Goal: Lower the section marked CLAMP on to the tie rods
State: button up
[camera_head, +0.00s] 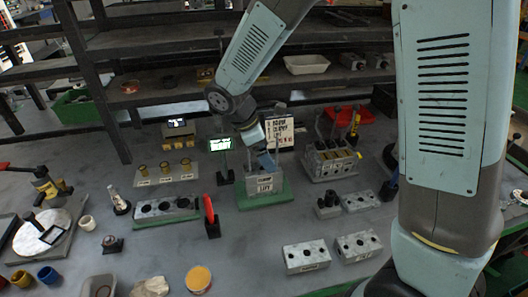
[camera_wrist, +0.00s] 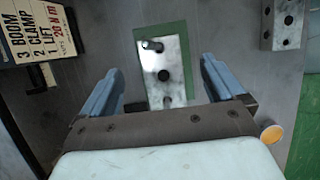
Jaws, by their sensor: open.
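A grey metal section labelled LIFT (camera_head: 265,184) sits on a green base (camera_head: 284,198) in the head view. My gripper (camera_head: 268,162) is directly above or just behind it, partly hidden by my arm. In the wrist view my gripper (camera_wrist: 158,70) is open, with nothing between its two blue-grey fingers. Below and between them a pale metal block (camera_wrist: 172,82) with dark holes lies over a green base (camera_wrist: 185,35). A short dark rod end (camera_wrist: 152,45) shows near its top. I cannot make out the CLAMP label on any section, nor clear tie rods.
Two grey blocks with holes, one at front centre (camera_head: 305,257) and one right of it (camera_head: 358,246), lie on the bench. A larger levered block (camera_head: 330,160) stands to the right. A red upright part (camera_head: 210,213) is close left. An order sign (camera_head: 280,133) stands behind.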

jog(key=v, duration=1.3)
jog(key=shift+a+r, duration=0.15)
jog(key=shift+r, duration=0.15)
jog(key=s+d+r+m+y, duration=0.1)
jog(key=d+r+m, duration=0.3)
jog(key=d, duration=0.5)
jog(key=s+d+r+m+y, duration=0.1)
jog(key=d+r+m+y, duration=0.15)
jog(key=d+m, duration=0.4)
jog(key=s+d+r+m+t, duration=0.1)
jog(key=s+d+m+t, duration=0.1)
jog(key=s+d+m, duration=0.3)
jog(key=s+d+m+t, duration=0.2)
jog(key=s+d+m, duration=0.3)
jog(key=d, duration=0.5)
jog(key=shift+s+r+y, duration=0.3)
jog(key=shift+r+y, duration=0.05)
jog(key=shift+y, duration=0.1)
